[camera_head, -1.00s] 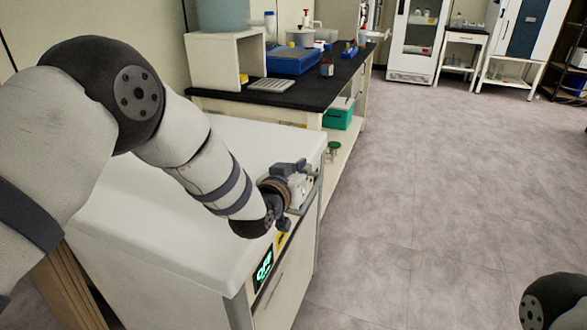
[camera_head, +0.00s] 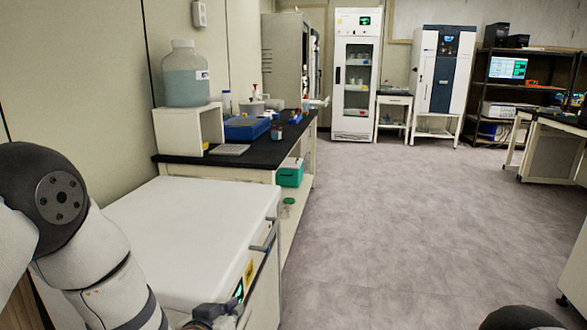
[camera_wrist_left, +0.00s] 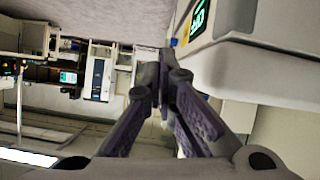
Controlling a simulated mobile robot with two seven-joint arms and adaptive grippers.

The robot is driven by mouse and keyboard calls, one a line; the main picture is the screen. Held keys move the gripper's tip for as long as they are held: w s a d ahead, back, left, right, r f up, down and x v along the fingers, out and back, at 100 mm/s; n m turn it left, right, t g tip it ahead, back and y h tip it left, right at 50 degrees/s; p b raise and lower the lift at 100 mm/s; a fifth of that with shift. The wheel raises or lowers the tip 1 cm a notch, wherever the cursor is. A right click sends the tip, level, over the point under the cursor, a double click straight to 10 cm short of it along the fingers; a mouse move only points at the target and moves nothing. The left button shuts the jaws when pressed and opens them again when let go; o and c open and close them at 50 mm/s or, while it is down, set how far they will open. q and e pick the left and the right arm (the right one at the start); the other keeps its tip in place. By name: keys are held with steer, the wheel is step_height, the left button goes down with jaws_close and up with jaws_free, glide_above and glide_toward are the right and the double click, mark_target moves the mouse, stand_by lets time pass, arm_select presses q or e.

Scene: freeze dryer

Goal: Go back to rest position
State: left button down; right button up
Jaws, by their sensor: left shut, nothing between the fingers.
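My left arm comes in from the left in the head view. My left gripper (camera_head: 216,314) is at the bottom edge, partly cut off, beside the front of the white freeze dryer (camera_head: 190,235). In the left wrist view the fingers of my left gripper (camera_wrist_left: 165,62) meet, with nothing between them. The freeze dryer also shows in the left wrist view (camera_wrist_left: 265,65), apart from the fingers, with a green lit display reading OFF (camera_wrist_left: 200,17). Its handle (camera_head: 264,238) shows in the head view. Only a dark part of my right arm shows at the bottom right; its gripper is out of view.
A black-topped bench (camera_head: 262,152) with a blue tray (camera_head: 246,128), a white stand (camera_head: 190,130) and a large bottle (camera_head: 186,75) adjoins the freeze dryer. The grey floor (camera_head: 400,220) is open to the right. A glass-door cabinet (camera_head: 355,75) stands at the back.

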arm_select(q)
steer(key=s+a+f+g+y+p, duration=0.1)
steer(key=s+a+f+g, duration=0.15)
steer(key=s+f, duration=0.5)
steer(key=s+a+f+g+p, duration=0.15)
steer(key=s+f+g, duration=0.25)
steer(key=s, duration=0.6)
steer(key=s+a+g+y, duration=0.1)
steer(key=s+a+g, duration=0.2)
steer(key=s, duration=1.2)
steer(key=s+a+n+g+p, duration=0.1)
steer(key=s+a+g, duration=0.2)
steer(key=s, duration=1.2)
steer(key=shift+s+a+g+y, duration=0.15)
steer(key=shift+s+g+y, duration=0.25)
steer(key=shift+g, duration=0.75)
arm_select(e)
steer(key=w+r+t, duration=0.1)
steer(key=w+r, duration=0.4)
steer(key=w, duration=0.1)
steer(key=shift+t, duration=0.4)
arm_select(q)
steer(key=shift+w, duration=0.1)
arm_select(e)
steer(key=shift+s, duration=0.1)
